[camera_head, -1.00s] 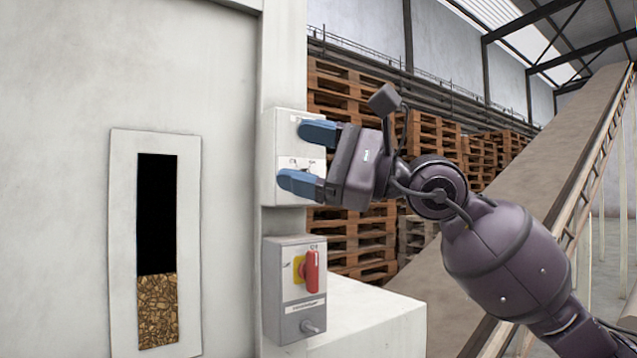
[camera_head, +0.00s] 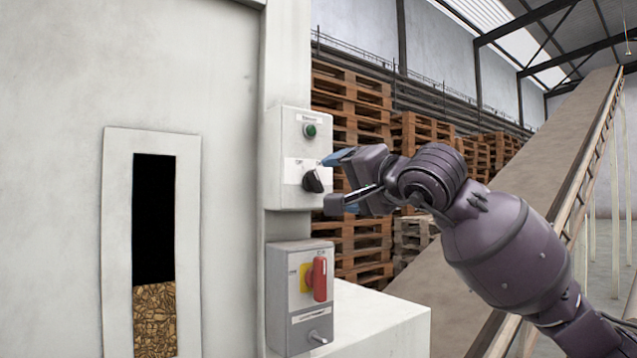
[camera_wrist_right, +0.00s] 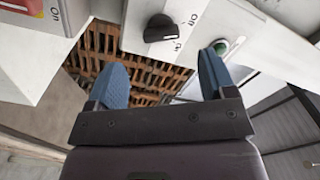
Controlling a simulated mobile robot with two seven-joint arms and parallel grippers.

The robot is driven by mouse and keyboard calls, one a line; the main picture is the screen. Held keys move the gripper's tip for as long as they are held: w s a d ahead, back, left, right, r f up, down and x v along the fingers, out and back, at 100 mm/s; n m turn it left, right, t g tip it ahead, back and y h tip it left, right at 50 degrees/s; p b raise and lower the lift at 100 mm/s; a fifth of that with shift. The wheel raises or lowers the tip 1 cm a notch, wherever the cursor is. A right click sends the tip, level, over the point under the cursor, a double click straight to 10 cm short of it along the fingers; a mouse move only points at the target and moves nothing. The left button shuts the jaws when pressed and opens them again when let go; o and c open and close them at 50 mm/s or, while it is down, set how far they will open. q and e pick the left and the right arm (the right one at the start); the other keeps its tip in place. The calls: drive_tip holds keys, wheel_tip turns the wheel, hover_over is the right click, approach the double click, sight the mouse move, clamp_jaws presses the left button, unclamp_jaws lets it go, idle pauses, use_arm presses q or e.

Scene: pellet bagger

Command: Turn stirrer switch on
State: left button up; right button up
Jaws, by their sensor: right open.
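A black rotary knob (camera_head: 313,181) sits on the lower half of the pale upper control box (camera_head: 283,150), with small labels around it. In the right wrist view the knob (camera_wrist_right: 160,27) lies beyond the fingertips, roughly between their lines, with printed lettering beside it. My right gripper (camera_head: 335,182) is open and empty, just right of the knob, its blue fingers one above the other. In the wrist view the gripper (camera_wrist_right: 162,78) shows a clear gap between fingers and knob. My left gripper is not in view.
A green button (camera_head: 310,131) sits above the knob. A grey box (camera_head: 300,320) below carries a red rotary handle (camera_head: 319,279) and a metal lever. A pale ledge (camera_head: 380,320) juts out beneath. Wooden pallets (camera_head: 350,100) stand behind.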

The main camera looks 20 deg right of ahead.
sight(317, 181)
drive_tip(key=shift+x, duration=3.6)
drive_tip(key=c, duration=0.9)
drive_tip(key=shift+c, duration=0.2)
drive_tip(key=m, duration=0.5)
drive_tip(key=shift+m, duration=0.4)
drive_tip(key=m, duration=0.6)
drive_tip(key=shift+r, duration=0.1)
